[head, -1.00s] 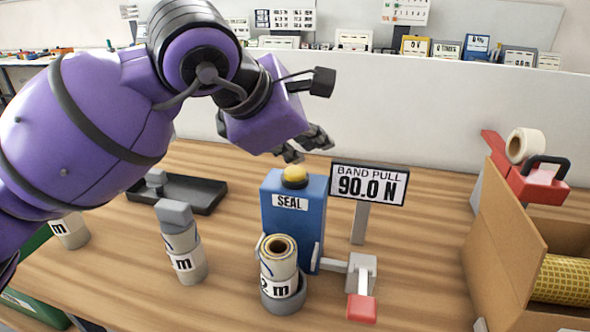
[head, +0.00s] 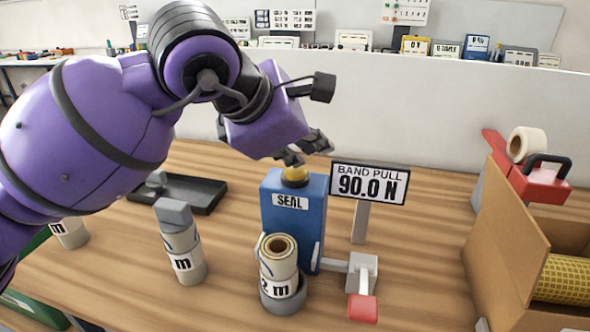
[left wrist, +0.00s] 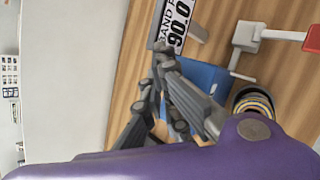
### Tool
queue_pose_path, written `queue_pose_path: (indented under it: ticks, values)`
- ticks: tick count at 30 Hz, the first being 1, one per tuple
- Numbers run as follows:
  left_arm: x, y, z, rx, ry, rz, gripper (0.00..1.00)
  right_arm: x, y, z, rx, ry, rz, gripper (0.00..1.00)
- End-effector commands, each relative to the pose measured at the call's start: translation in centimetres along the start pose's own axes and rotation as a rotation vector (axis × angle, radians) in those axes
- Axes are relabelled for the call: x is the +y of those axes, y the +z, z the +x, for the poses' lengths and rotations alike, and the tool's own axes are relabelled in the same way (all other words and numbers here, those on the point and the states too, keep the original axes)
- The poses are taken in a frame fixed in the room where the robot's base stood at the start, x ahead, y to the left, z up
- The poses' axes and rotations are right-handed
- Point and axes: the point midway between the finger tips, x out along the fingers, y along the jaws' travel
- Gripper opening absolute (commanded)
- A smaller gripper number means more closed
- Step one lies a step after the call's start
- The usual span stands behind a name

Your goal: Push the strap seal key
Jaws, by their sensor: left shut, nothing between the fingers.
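The strap seal key is a yellow round button (head: 294,177) on top of a blue box (head: 292,222) labelled SEAL. The box also shows behind the fingers in the left wrist view (left wrist: 207,77). My left gripper (head: 305,150) is shut and empty, fingers pointing down over the button. A fingertip overlaps the button's top; whether it presses it I cannot tell. In the left wrist view the fingers (left wrist: 160,85) hide the button. A sign beside the box (head: 368,184) reads BAND PULL 90.0 N. My right gripper is not in view.
A banded roll (head: 279,262) stands in a grey cup before the box. A lever with a red end (head: 362,308) is to its right. A capped roll (head: 182,245) and a dark tray (head: 178,192) are left. An open carton (head: 508,240) stands at right.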

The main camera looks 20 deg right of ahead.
Motion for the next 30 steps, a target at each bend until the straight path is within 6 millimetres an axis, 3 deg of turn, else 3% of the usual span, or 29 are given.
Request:
queue_pose_path:
  ticks: [30]
  values:
    - [-0.47, -0.50, 0.64, 0.001, 0.000, 0.000, 0.00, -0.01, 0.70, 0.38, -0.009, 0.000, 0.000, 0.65]
